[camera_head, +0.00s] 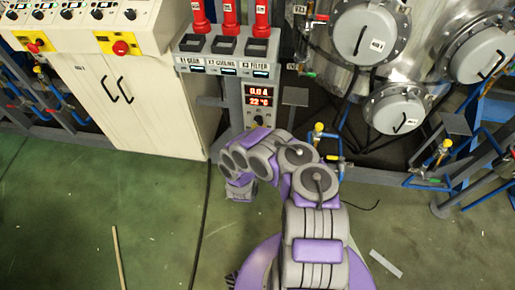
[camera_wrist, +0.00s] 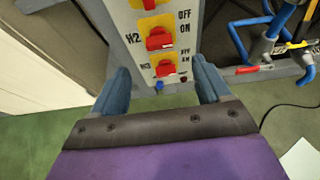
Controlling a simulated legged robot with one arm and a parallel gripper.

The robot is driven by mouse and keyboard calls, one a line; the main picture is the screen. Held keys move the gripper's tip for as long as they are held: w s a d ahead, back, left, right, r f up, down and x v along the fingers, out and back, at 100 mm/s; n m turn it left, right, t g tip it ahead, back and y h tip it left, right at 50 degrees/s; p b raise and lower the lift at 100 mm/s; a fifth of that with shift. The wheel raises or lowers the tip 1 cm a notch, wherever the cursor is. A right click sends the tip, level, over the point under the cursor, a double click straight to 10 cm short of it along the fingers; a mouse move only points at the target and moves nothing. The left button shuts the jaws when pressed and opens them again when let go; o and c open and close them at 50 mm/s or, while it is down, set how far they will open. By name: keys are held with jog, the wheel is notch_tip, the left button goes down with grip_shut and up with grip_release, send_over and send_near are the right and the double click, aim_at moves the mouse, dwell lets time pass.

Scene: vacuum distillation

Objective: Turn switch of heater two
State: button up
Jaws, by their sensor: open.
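The heater two switch (camera_wrist: 159,39) is a red knob on a yellow plate marked H2, with OFF above ON at its right. It sits on a light grey panel in the wrist view. Its exact setting is hard to tell. The H3 switch (camera_wrist: 165,68) is just below it, and part of another red switch shows above. My gripper (camera_wrist: 160,66) is open and empty, its two blue-grey fingers apart, framing the lower panel around the H3 switch. The H2 switch appears above the fingertips. In the head view my arm covers the column's lower part, and the switches cannot be made out.
The column's display (camera_head: 259,96) reads about 0.0 A and 22 °C. A cream cabinet (camera_head: 150,110) stands left, a steel vessel (camera_head: 425,50) right. Blue pipes with yellow valves (camera_head: 318,128) run beside the column. A dark cable (camera_head: 203,225) lies on open green floor.

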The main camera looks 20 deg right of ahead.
jog(key=b+x, duration=0.2)
jog(key=x, duration=0.8)
jog(key=shift+w+b, duration=0.15)
jog(key=shift+b, duration=0.25)
jog(key=shift+a, duration=0.1)
jog(key=shift+c, duration=0.8)
jog(key=c, duration=0.9)
